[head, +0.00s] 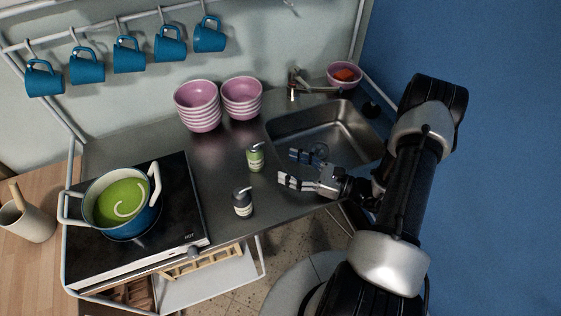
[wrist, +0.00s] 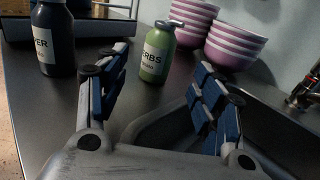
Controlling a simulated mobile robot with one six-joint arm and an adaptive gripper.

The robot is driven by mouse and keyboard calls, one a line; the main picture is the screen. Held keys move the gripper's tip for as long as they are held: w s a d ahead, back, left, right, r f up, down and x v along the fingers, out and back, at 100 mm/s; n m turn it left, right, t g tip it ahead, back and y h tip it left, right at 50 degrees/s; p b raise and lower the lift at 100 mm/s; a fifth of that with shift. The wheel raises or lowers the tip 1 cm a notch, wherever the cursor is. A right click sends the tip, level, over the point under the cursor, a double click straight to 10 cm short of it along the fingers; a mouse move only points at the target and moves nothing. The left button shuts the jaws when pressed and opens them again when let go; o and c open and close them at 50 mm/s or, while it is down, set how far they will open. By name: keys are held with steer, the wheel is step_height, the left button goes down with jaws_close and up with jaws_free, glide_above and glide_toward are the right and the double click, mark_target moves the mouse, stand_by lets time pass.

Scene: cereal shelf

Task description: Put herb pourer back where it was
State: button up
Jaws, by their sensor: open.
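The herb pourer (head: 255,158) is a small green bottle with a pale label and a spout. It stands upright on the steel counter, left of the sink. In the wrist view the green bottle (wrist: 157,52) shows "ERBS" on its label, beyond and between my open fingers. My gripper (head: 287,168) is open and empty, right of the herb pourer and over the sink's near left edge. It also shows in the wrist view (wrist: 160,85). A dark bottle (head: 243,201) stands upright nearer the counter's front edge; its label ends in "ER" in the wrist view (wrist: 53,38).
A stove (head: 185,200) with a pot of green soup (head: 122,203) is at left. Stacked pink bowls (head: 198,106) stand behind the bottles. The sink (head: 340,125) is at right, with a tap (head: 293,82) behind. Blue mugs (head: 129,55) hang above. Counter between the bottles and bowls is clear.

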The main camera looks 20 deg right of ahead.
steer(key=s+a+r+n+g+h, duration=0.1)
steer(key=s+a+r+n+g, duration=0.45)
steer(key=r+n+g, duration=0.2)
steer(key=s+a+r+n+g+h, duration=0.1)
steer(key=s+a+r+n+g, duration=0.3)
steer(key=a+r+n+g, duration=0.35)
steer(key=s+d+r+n+t+h, duration=0.4)
steer(key=s+r+n+t+h, duration=0.3)
steer(key=s+r+n+h, duration=0.3)
steer(key=shift+d+r+n+h, duration=0.4)
steer(key=shift+r+n, duration=0.55)
steer(key=shift+n, duration=0.05)
steer(key=shift+f, duration=0.1)
steer(key=shift+f+b, duration=0.2)
steer(key=shift+b, duration=0.1)
